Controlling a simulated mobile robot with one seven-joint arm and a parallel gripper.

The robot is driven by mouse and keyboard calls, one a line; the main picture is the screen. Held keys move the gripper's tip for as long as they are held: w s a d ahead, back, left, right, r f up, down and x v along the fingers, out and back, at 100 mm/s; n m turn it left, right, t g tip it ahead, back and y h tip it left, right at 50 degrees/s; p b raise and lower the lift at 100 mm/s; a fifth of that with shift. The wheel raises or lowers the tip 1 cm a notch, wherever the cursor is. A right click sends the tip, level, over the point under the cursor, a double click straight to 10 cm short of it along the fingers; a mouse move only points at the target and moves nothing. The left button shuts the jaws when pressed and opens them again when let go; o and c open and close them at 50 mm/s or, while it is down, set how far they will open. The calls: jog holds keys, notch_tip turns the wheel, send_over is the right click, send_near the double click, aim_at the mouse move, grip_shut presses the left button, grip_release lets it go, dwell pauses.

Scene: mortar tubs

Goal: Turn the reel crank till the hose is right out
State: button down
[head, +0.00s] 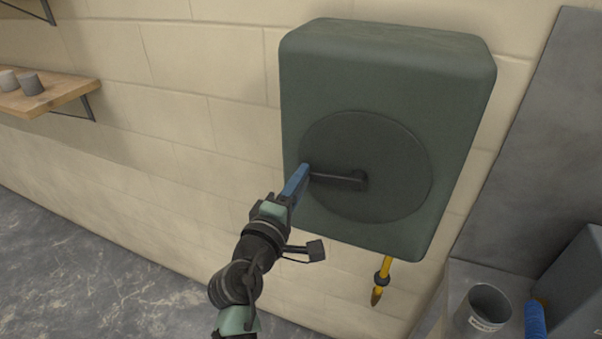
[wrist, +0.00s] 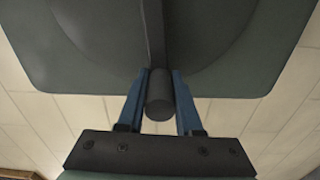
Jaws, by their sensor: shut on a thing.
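A dark green hose reel box (head: 385,75) is fixed to the block wall, with a round disc (head: 400,200) on its front. A dark crank arm (head: 340,181) runs from the disc's middle to the left. My gripper (head: 303,172) is at the crank's outer end, its blue fingers shut on the crank handle. In the wrist view the handle (wrist: 159,95) sits between both fingers, and the crank arm (wrist: 151,35) runs up from it. A short length of yellow hose (head: 386,266) hangs below the box, with a dark collar and a nozzle end.
A wooden shelf (head: 60,97) with two grey cups (head: 31,84) is on the wall at left. At lower right stand a grey metal tub (head: 484,309), a blue cylinder (head: 535,320) and a grey box (head: 580,290). The floor at lower left is clear.

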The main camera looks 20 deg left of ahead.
jog(key=f+n, duration=0.1)
jog(key=n, duration=0.1)
jog(key=d+f+n, duration=0.1)
jog(key=f, duration=0.1)
jog(key=f+n, duration=0.2)
jog(key=shift+s+d+f+n, duration=0.1)
jog(key=shift+d+n, duration=0.2)
jog(key=shift+d, duration=0.1)
jog(key=d+f+n, duration=0.1)
jog(key=f+n, duration=0.1)
jog(key=shift+d+n+p, duration=0.35)
jog(key=shift+d+n, duration=0.05)
jog(key=shift+d+f+n, duration=0.4)
jog(key=shift+d+n, duration=0.3)
jog(key=shift+n, duration=0.3)
jog(key=c, duration=0.6)
grip_release()
jog(key=shift+r, duration=0.2)
